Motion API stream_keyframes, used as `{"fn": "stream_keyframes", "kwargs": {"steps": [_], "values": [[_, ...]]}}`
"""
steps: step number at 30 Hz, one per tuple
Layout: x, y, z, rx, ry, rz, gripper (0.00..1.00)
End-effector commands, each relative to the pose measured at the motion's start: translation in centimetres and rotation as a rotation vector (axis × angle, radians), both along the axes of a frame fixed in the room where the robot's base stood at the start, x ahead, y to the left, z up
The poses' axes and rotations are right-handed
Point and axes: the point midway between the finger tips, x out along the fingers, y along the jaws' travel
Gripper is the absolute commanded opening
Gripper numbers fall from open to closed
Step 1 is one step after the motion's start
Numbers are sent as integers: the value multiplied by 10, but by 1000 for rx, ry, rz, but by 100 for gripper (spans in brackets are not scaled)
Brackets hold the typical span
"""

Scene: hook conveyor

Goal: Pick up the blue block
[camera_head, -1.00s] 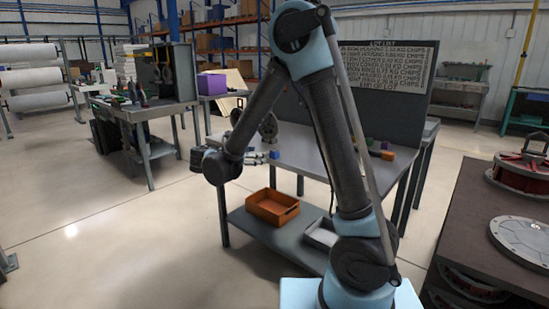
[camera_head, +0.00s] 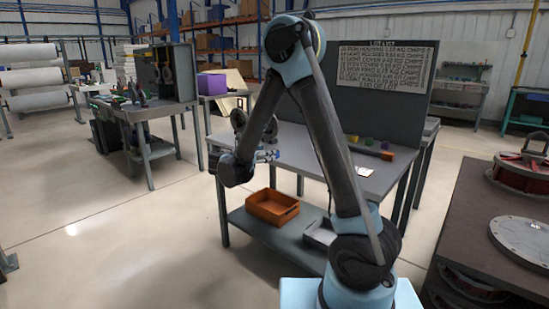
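A small blue block (camera_head: 275,153) shows at the left part of the grey table (camera_head: 300,147), right at the tips of my gripper (camera_head: 268,156). My gripper reaches in low from the left, just over the tabletop. The fingers and the block overlap in this view and are very small. I cannot tell whether the fingers are around the block, touching it or only beside it, nor whether they are open or shut.
Several small coloured blocks (camera_head: 369,142) stand along the back panel, with an orange-brown piece (camera_head: 387,155) at the right. A white card (camera_head: 365,172) lies on the table. An orange crate (camera_head: 272,208) and a grey tray (camera_head: 320,233) sit on the lower shelf.

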Motion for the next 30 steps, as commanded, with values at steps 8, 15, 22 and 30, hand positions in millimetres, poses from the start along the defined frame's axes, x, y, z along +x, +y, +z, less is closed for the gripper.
{"fn": "stream_keyframes", "kwargs": {"steps": [8,15,22,30], "values": [[11,-9,-2,0,0,0,54],[28,-27,-5,0,0,-3,54],[47,-42,-8,0,0,-1,54],[47,-42,-9,0,0,1,42]]}}
